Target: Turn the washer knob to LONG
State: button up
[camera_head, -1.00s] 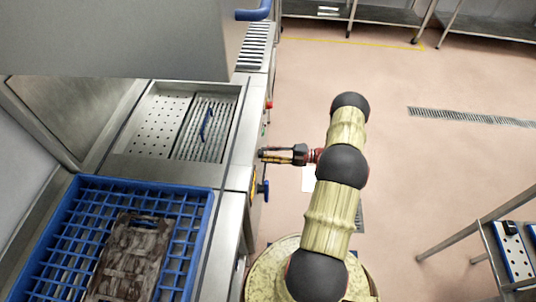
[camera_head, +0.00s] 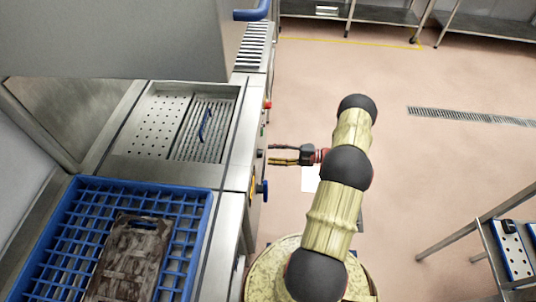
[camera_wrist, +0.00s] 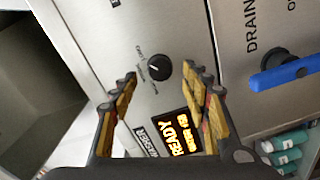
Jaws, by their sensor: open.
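The washer knob (camera_wrist: 159,67) is a round black dial with a white mark, on a steel panel in the wrist view. The mark seems to point left in the picture, towards small labels too fine to read surely. In the head view the knob (camera_head: 261,153) is a small dark stub on the machine's front. My gripper (camera_head: 271,154) is open and empty, a short way out from the panel. In the wrist view its fingertips (camera_wrist: 162,76) lie either side of the knob, apart from it.
A lit display reading READY (camera_wrist: 178,135) and a WASHER label (camera_wrist: 147,141) sit below the knob. A blue DRAIN handle (camera_wrist: 285,74) is to the right. A blue rack (camera_head: 205,215) holds a brown slab (camera_head: 130,260). Open floor lies right of my arm.

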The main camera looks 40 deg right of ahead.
jog(key=v, duration=0.8)
jog(key=shift+s+d, duration=0.25)
jog(key=shift+s, duration=0.05)
